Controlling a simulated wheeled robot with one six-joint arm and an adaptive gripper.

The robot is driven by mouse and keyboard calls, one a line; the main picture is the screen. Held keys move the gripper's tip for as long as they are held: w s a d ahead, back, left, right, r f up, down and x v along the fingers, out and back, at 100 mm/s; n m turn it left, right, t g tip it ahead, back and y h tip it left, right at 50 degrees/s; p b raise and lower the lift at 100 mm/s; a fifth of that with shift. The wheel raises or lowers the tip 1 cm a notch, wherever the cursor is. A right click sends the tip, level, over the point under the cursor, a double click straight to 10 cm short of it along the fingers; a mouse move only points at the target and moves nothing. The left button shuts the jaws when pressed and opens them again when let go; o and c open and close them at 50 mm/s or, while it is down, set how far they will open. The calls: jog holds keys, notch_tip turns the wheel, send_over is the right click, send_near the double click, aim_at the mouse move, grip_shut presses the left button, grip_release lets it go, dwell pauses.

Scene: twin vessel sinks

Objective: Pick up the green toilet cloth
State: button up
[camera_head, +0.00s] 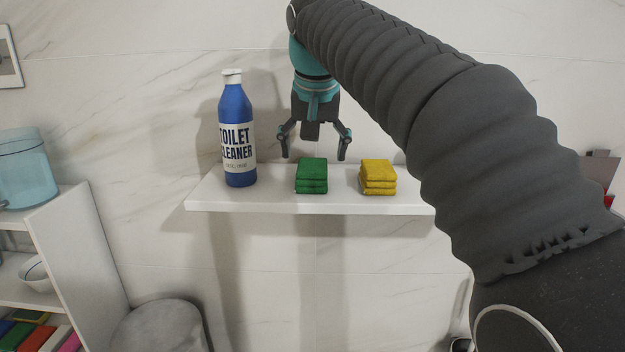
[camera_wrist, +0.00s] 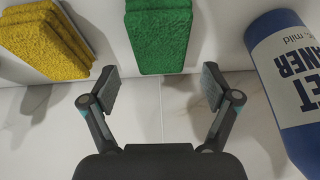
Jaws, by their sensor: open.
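The green toilet cloth (camera_head: 311,176) is a folded stack lying on the white wall shelf (camera_head: 270,200), between the blue bottle and the yellow cloth. My gripper (camera_head: 314,152) is open and empty, fingers pointing down, just above and behind the green cloth in the head view. In the wrist view, the green cloth (camera_wrist: 160,38) is at the top centre, ahead of the gap between my two open fingertips (camera_wrist: 156,90). The fingers appear apart from it on both sides.
A blue toilet cleaner bottle (camera_head: 237,135) stands upright left of the green cloth; in the wrist view it is close to the right finger. A folded yellow cloth (camera_head: 378,177) lies to the right. A marble-look wall (camera_head: 130,110) is behind the shelf.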

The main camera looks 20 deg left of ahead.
aim_at(313, 161)
jog(key=x, duration=0.3)
jog(key=shift+s+f+b, duration=0.1)
jog(key=shift+f+b, duration=0.1)
jog(key=shift+b, duration=0.1)
jog(key=c, duration=1.3)
jog(key=shift+o, duration=0.2)
jog(key=shift+r, duration=0.15)
